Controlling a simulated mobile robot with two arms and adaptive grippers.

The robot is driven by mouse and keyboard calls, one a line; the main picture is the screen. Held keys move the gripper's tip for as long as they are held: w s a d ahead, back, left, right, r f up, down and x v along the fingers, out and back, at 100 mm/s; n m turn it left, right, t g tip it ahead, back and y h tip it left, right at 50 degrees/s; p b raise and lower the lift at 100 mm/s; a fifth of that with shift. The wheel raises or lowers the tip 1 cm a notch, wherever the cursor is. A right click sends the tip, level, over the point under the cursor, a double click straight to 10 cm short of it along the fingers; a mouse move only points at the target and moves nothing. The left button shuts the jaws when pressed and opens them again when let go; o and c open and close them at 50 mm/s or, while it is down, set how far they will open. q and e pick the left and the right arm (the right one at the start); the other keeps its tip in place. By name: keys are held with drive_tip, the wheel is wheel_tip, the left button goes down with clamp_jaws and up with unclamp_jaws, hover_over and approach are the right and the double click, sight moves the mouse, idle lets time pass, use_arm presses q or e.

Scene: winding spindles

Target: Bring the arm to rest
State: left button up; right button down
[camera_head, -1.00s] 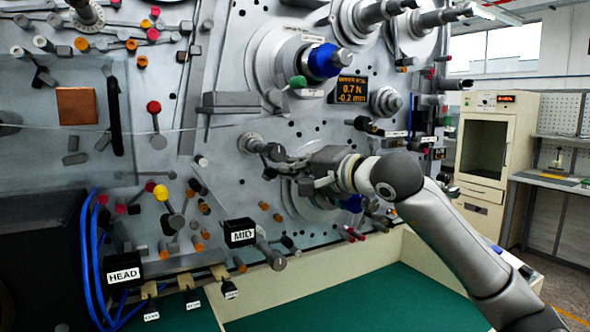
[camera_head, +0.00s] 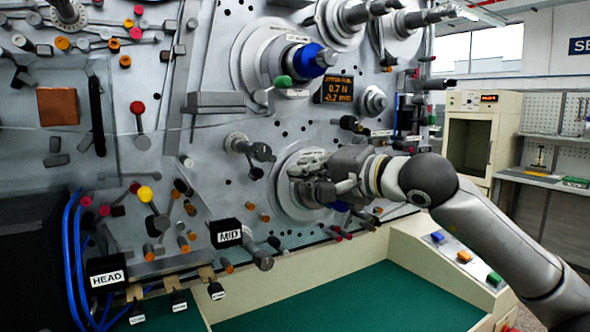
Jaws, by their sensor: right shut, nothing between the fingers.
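My right arm (camera_head: 490,215) comes in from the lower right. My right gripper (camera_head: 308,178) is shut and empty, in front of the lower round spindle plate (camera_head: 285,205) of the grey machine panel (camera_head: 215,150). It covers much of that plate and its blue hub (camera_head: 340,206). A short spindle post (camera_head: 248,147) stands just up and left of the fingers, apart from them in the picture. How far the fingers are from the panel I cannot tell. My left gripper does not show.
A spindle with a blue collar (camera_head: 312,60) and a lit display (camera_head: 333,90) are above the gripper. Knobs and pegs stick out of the panel at left. The green tray floor (camera_head: 370,300) below is clear. A button box (camera_head: 465,258) is under my arm.

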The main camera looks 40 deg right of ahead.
drive_tip(key=shift+s, duration=0.3)
idle(0.5)
